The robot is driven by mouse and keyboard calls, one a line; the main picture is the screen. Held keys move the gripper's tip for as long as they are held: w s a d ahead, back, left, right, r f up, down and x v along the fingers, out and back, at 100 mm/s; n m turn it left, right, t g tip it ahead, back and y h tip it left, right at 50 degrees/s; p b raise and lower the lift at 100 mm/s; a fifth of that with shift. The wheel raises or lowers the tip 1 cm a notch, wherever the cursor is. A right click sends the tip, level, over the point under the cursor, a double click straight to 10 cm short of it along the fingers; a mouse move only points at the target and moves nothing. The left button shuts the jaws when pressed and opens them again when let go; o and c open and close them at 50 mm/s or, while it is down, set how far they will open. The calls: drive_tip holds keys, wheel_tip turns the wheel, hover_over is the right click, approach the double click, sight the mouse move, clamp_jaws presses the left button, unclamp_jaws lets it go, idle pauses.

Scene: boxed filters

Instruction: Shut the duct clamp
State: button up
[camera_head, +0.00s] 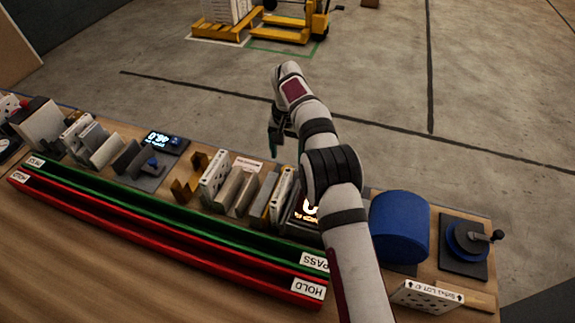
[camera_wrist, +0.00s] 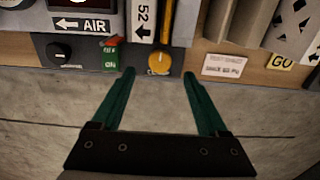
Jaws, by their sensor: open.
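My gripper (camera_head: 277,140) is open and empty, held out past the far edge of the bench in the head view. In the wrist view its two teal fingers (camera_wrist: 159,76) are spread apart, with a yellow knob (camera_wrist: 159,62) just beyond the gap between their tips. A blue round fitting (camera_head: 465,240) with a dark crank-like lever (camera_head: 497,236) sits on a dark plate at the bench's right end. It may be the duct clamp, but I cannot tell for sure. My gripper is well to its left. The fitting does not show in the wrist view.
A blue drum (camera_head: 399,226) stands beside the fitting. Upright filters (camera_head: 214,180) and a lit display (camera_head: 166,141) line the bench. Green and red PASS and HOLD rails (camera_head: 170,240) run along the front. A switch (camera_wrist: 111,55) and black knob (camera_wrist: 60,52) sit near my left finger.

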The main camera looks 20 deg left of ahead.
wheel_tip(320, 180, down, 6)
drive_tip(key=shift+r, duration=0.2)
clamp_jaws()
idle(0.4)
